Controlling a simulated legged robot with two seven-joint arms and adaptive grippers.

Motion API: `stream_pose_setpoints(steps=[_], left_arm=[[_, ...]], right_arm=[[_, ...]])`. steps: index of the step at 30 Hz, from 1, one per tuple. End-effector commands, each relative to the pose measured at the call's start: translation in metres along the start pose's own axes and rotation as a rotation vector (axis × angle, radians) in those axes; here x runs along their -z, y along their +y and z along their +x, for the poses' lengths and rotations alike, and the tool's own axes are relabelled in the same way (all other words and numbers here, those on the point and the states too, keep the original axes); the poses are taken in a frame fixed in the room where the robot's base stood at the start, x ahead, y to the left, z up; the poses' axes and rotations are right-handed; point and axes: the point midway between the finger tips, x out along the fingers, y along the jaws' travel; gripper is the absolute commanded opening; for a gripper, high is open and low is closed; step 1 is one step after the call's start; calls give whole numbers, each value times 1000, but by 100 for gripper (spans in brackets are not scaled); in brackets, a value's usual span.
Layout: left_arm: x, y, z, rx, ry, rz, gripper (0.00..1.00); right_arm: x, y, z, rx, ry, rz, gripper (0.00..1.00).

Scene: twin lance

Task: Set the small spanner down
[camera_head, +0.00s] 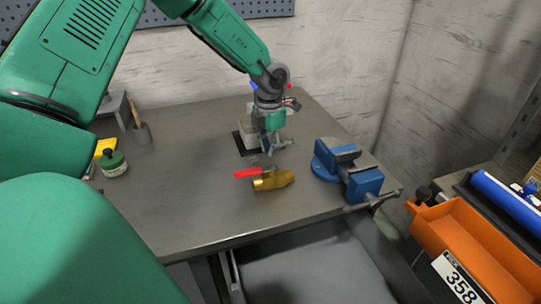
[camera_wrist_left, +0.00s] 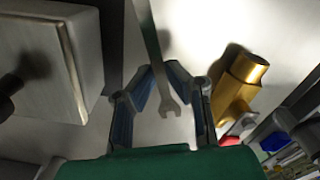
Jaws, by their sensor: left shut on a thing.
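The small spanner (camera_wrist_left: 156,65) is a grey metal tool in the left wrist view, with its open-ended jaw pointing toward the bottom of the picture. My left gripper (camera_wrist_left: 160,70) is shut on it, with a blue-lined finger on either side of its shank. The spanner's far end runs out of the top of that view. In the head view my left gripper (camera_head: 275,147) is low over the workbench (camera_head: 190,190), behind the brass valve. The spanner is hard to make out there, and I cannot tell whether it touches the bench. My right gripper is not in view.
A brass valve (camera_head: 273,180) with a red handle lies in front of the gripper. A blue vise (camera_head: 348,172) stands right. A pale block (camera_head: 247,134) is just left of the gripper. A green jar (camera_head: 113,163) stands far left. The bench's left middle is clear.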

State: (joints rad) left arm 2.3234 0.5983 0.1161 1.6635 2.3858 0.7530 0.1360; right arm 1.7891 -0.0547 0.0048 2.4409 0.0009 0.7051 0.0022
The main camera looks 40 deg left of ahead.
Motion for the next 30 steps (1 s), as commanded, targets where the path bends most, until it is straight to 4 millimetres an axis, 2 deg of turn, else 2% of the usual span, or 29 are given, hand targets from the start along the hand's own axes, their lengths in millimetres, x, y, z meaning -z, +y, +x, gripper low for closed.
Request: stream_pose_setpoints(steps=[3, 6, 13, 14, 15, 25, 30], left_arm=[[1, 1, 20, -1, 5, 1, 0], [0, 2, 31, 1, 2, 1, 0], [0, 2, 31, 2, 0, 1, 0], [1, 2, 31, 2, 1, 1, 21], [1, 2, 31, 2, 1, 1, 32], [0, 1, 29, 1, 1, 1, 32], [0, 1, 10, 3, -2, 1, 32]], right_arm=[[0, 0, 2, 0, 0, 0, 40], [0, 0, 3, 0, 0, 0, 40], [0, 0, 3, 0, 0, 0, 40], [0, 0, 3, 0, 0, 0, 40], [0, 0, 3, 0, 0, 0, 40], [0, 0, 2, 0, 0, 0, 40], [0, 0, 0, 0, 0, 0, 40]])
